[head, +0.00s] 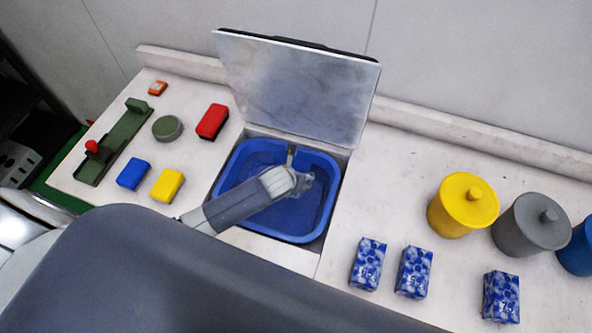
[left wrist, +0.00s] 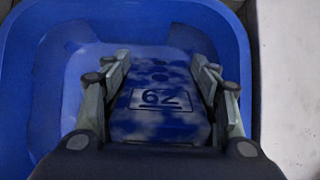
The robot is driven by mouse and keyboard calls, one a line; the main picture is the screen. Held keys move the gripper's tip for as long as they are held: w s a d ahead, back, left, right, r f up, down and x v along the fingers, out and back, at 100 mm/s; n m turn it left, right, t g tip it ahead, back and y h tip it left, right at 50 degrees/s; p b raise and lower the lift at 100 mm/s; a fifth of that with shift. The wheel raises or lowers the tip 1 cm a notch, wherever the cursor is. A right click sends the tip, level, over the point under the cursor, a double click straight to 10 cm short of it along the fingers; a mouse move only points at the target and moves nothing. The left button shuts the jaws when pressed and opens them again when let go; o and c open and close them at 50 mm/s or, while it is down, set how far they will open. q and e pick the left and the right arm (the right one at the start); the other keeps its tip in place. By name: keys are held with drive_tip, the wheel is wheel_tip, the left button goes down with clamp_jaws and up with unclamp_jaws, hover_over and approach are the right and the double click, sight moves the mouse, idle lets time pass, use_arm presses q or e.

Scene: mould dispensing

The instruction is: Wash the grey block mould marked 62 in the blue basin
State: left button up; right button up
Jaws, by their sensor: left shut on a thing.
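The blue basin (head: 327,222) is set into the counter, and its rim also shows in the left wrist view (left wrist: 18,75). My left gripper (head: 304,182) reaches into the basin's opening. In the left wrist view its two fingers (left wrist: 160,90) are shut on the sides of the block mould marked 62 (left wrist: 158,122). The mould shows mottled blue and white rather than grey, with its number facing the camera. In the head view the mould is largely hidden by the gripper. I cannot tell whether it touches the basin floor. My right gripper is not in view.
A raised lid (head: 300,90) stands behind the basin. Right are blue-patterned blocks (head: 368,264) and yellow (head: 462,210), grey (head: 530,228) and blue canisters.

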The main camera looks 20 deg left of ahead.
use_arm(q)
drive_tip(key=shift+w+f, duration=0.1)
drive_tip(key=shift+f, duration=1.75)
wheel_tip(320, 180, down, 2)
drive_tip(key=shift+b, duration=0.65)
wheel_tip(320, 180, down, 4)
drive_tip(key=b, duration=0.4)
drive_tip(key=shift+b, duration=0.3)
